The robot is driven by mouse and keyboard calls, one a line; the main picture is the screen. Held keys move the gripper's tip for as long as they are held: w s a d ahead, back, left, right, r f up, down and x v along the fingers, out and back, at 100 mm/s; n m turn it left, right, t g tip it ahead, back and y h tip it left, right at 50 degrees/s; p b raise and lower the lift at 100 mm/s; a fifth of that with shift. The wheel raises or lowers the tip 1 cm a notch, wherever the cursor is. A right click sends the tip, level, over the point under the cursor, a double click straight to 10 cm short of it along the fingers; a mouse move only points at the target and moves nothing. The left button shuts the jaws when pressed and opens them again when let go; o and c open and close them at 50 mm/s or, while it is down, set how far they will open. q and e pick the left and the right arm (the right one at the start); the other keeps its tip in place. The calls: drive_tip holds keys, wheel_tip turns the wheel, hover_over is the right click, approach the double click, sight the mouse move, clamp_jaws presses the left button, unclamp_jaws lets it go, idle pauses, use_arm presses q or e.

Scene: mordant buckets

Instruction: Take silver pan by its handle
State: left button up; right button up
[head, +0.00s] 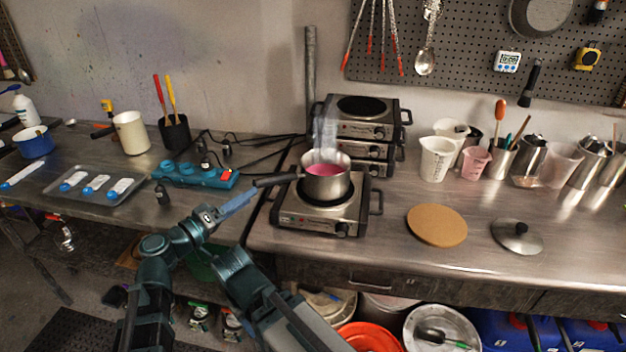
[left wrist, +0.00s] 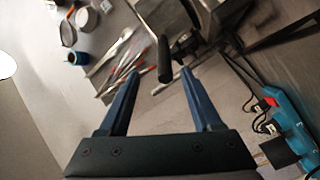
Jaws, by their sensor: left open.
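The silver pan (head: 326,184) holds pink liquid and stands upright on the front hot plate (head: 316,214), with steam above it. Its black handle (head: 278,180) points left, past the hot plate's edge. My left gripper (head: 252,193) is just left of and below the handle's end. In the left wrist view, my left gripper (left wrist: 160,74) is open, and the dark handle (left wrist: 164,58) shows between and just beyond the fingertips. I cannot tell whether either finger touches it. My right gripper is not in view.
Stacked hot plates (head: 358,130) stand behind the pan. A blue power strip (head: 194,175) with cables lies left of the handle. A round cork-coloured mat (head: 436,225) and a lid (head: 517,236) lie to the right, with bare bench between them.

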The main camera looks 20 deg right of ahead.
sight(278, 180)
use_arm(q)
drive_tip(key=x, duration=0.6)
drive_tip(key=shift+w+d, duration=0.1)
drive_tip(key=shift+d, duration=0.15)
drive_tip(key=x, duration=0.4)
drive_tip(key=shift+w+f+b, duration=0.3)
drive_tip(key=shift+f, duration=0.05)
drive_tip(key=shift+w+d, duration=0.15)
drive_tip(key=shift+d, duration=0.35)
drive_tip(key=shift+c, duration=0.2)
clamp_jaws()
drive_tip(key=shift+r, duration=0.1)
